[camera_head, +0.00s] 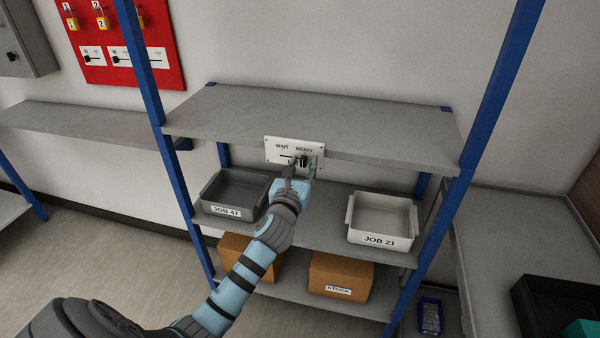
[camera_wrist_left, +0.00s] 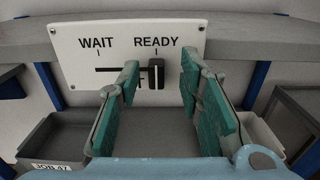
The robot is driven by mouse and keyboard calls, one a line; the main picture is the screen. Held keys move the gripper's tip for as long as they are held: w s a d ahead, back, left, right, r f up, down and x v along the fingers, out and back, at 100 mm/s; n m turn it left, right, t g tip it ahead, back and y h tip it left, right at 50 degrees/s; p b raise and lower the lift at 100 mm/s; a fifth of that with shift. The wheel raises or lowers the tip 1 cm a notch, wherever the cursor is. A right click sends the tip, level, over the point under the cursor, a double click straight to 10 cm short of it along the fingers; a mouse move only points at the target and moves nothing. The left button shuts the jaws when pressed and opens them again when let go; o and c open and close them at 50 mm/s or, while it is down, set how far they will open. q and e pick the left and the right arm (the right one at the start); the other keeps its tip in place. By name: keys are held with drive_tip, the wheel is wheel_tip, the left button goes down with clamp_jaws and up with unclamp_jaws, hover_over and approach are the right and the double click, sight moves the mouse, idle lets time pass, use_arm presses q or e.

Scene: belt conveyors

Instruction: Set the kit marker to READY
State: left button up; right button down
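The kit marker is a white plate (camera_head: 283,145) on the front edge of the rack's upper shelf, lettered WAIT on the left and READY on the right. Its black slider knob (camera_wrist_left: 156,73) stands under the READY tick, at the right end of the slot, in the left wrist view. My left gripper (camera_head: 304,168) is in front of the plate. In the left wrist view its green-padded fingers (camera_wrist_left: 160,90) are spread apart, with the knob showing between them and a gap on each side. My right gripper is not in view.
Below the plate, a grey bin (camera_head: 234,190) labelled JOB 47 and a white bin (camera_head: 382,220) labelled JOB 21 stand on the middle shelf. Cardboard boxes (camera_head: 340,275) stand lower. Blue posts (camera_head: 500,80) frame the rack. A red board (camera_head: 125,40) hangs at upper left.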

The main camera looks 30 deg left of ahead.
use_arm(q)
drive_tip(key=v, duration=1.1)
drive_tip(key=shift+d, duration=0.2)
drive_tip(key=shift+s, duration=0.15)
